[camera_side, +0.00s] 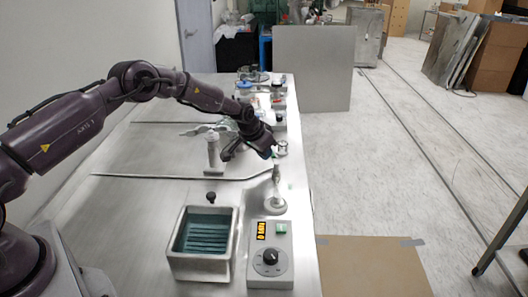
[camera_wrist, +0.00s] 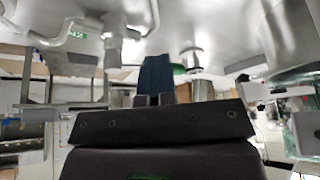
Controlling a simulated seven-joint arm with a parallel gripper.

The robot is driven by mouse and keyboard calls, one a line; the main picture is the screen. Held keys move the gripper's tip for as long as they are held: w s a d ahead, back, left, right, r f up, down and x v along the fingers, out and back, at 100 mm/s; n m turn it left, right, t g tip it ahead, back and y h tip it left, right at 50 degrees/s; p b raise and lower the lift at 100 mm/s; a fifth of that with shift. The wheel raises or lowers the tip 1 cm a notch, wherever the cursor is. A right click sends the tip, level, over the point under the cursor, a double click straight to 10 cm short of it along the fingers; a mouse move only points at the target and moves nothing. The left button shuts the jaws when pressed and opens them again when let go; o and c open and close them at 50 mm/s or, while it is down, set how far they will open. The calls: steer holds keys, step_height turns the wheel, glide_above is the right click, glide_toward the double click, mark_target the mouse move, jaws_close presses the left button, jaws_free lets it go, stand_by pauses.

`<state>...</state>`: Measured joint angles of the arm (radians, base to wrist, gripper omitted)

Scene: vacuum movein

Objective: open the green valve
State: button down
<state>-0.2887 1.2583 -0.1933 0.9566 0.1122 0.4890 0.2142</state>
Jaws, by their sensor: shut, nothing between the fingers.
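My gripper (camera_side: 269,154) is at the right part of the steel bench in the side view, pointing down and to the right. Its blue fingers (camera_wrist: 157,76) are together and empty in the wrist view. A metal fitting on a post (camera_side: 276,178) stands just below the fingertips in the side view, with a small green spot at its top. In the wrist view a small green part (camera_wrist: 179,69) shows just right of the fingers and is partly hidden by them. It looks like the green valve, but its handle position is unclear. I cannot tell whether the fingers touch it.
A steel basin with a dark slatted inside (camera_side: 204,240) and a grey control box with a black knob (camera_side: 270,256) stand at the bench's near end. An upright metal cylinder (camera_side: 213,152) stands left of my gripper. Several small fittings line the bench's far right edge.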

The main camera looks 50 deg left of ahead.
steer(key=shift+d, duration=0.1)
steer(key=v, duration=1.3)
